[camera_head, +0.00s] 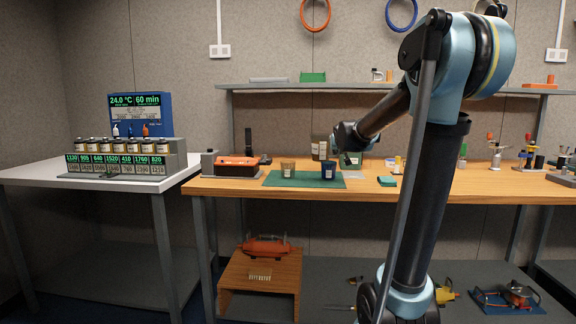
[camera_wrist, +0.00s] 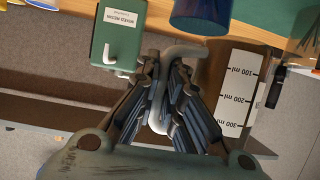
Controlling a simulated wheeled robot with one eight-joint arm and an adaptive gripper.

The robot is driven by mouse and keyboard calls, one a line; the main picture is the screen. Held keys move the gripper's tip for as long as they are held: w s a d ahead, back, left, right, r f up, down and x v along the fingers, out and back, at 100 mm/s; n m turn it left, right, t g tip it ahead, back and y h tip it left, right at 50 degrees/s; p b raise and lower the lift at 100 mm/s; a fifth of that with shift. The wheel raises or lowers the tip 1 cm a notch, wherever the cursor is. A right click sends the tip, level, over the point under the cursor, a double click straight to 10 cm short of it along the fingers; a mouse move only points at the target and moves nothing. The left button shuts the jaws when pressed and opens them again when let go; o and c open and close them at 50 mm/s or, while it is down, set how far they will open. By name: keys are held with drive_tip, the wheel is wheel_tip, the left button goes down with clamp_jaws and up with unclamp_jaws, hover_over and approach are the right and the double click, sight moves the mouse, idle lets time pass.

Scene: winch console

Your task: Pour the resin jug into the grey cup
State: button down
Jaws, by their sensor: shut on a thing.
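My gripper (camera_wrist: 165,100) is shut on the pale grey curved handle of the resin jug (camera_head: 320,147). A white scale on the jug (camera_wrist: 237,85) reads 100 to 300 ml in the wrist view. In the head view the jug looks upright, raised above the bench behind the cups; my gripper (camera_head: 338,140) is at its right. A dark blue cup (camera_head: 328,171) stands on the green mat (camera_head: 272,181), below the jug, and shows in the wrist view (camera_wrist: 203,14). A tan cup (camera_head: 288,168) stands to its left. I cannot pick out a clearly grey cup.
A green container (camera_head: 352,160), labelled mixed resin in the wrist view (camera_wrist: 120,38), stands close to my gripper. An orange-topped case (camera_head: 237,166) is left of the mat. Small items stand right of it. A shelf (camera_head: 275,86) runs above the bench.

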sight(326, 138)
drive_tip(key=shift+d+r, duration=0.1)
drive_tip(key=shift+r, duration=0.05)
drive_tip(key=shift+r, duration=0.1)
drive_tip(key=shift+a+r+n+h, duration=0.2)
drive_tip(key=shift+r+n+h, duration=0.1)
drive_tip(key=shift+r+n, duration=0.15)
drive_tip(key=shift+w+a+r+n+g+h+p, duration=0.15)
drive_tip(key=shift+a+r+n+g+h+p, duration=0.25)
drive_tip(key=shift+a+r+n+h, duration=0.45)
drive_tip(key=shift+w+a+r, duration=0.1)
drive_tip(key=shift+a+r, duration=0.05)
drive_tip(key=shift+a, duration=0.2)
drive_tip(key=shift+w+a+n+h+p, duration=0.1)
drive_tip(key=shift+a+n+h+p, duration=0.4)
drive_tip(key=shift+p, duration=0.6)
drive_tip(key=shift+w+a+r+n+h+p, duration=0.1)
drive_tip(key=shift+a+r+n+h+p, duration=0.15)
drive_tip(key=shift+a+p, duration=0.2)
drive_tip(key=shift+w+a+r+n+p, duration=0.1)
drive_tip(key=shift+a+n+p, duration=0.25)
drive_tip(key=shift+p, duration=0.05)
drive_tip(key=shift+w+a+r+n+h+p, duration=0.15)
drive_tip(key=shift+a+n+h+p, duration=0.4)
drive_tip(key=shift+p, duration=0.9)
idle(1.7)
